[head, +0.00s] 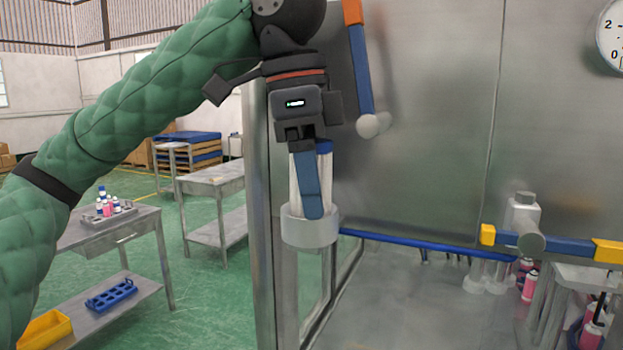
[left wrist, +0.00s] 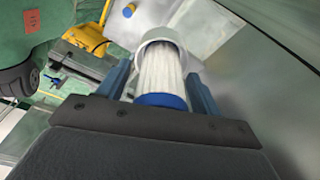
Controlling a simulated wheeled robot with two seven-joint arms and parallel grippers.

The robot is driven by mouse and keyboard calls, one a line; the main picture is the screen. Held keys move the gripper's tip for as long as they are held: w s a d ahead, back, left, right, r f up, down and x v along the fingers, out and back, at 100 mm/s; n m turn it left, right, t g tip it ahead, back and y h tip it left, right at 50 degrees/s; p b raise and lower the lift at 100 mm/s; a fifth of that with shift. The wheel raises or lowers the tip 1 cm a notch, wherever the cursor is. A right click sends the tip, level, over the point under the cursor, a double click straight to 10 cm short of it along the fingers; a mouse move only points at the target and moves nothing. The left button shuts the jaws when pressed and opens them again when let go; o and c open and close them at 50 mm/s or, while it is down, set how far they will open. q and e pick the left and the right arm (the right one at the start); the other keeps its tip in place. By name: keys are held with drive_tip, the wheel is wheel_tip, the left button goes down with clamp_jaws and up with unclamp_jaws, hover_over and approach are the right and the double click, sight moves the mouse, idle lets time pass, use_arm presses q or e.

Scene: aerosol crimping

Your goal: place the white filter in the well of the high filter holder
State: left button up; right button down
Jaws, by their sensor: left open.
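The white filter (head: 326,180) is a pleated white cylinder with a blue end cap. It stands upright, its lower end inside the light grey ring of the high filter holder (head: 310,232). How deep it sits in the well is hidden by the ring wall. In the left wrist view the filter (left wrist: 160,72) runs from its blue cap down into the holder's ring (left wrist: 150,38). My left gripper (head: 313,212) points down from above. Its blue fingers (left wrist: 161,92) are open on either side of the filter, with a gap visible beside it. My right gripper is not in view.
A metal cabinet wall (head: 430,110) stands close behind and right of the holder. A blue and orange lever (head: 360,65) hangs near my gripper. A blue bar (head: 425,244) runs right from the holder. At left, a metal cart (head: 130,232) carries cans and a blue rack (head: 111,295).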

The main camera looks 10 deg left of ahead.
use_arm(q)
drive_tip(key=shift+r, duration=0.1)
drive_tip(key=shift+r, duration=0.35)
drive_tip(key=r+b, duration=0.1)
drive_tip(key=r, duration=0.2)
drive_tip(key=a+r+b, duration=0.1)
drive_tip(key=r, duration=0.5)
drive_tip(key=shift+s+a+b, duration=0.15)
drive_tip(key=shift+a+b, duration=0.1)
drive_tip(key=shift+b, duration=0.15)
drive_tip(key=shift+a+r, duration=0.15)
drive_tip(key=shift+r, duration=0.95)
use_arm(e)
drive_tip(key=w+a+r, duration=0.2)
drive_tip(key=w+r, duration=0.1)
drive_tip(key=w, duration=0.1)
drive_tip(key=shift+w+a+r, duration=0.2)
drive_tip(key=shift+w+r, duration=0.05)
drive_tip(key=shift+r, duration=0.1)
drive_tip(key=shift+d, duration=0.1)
use_arm(q)
drive_tip(key=shift+s+f, duration=0.1)
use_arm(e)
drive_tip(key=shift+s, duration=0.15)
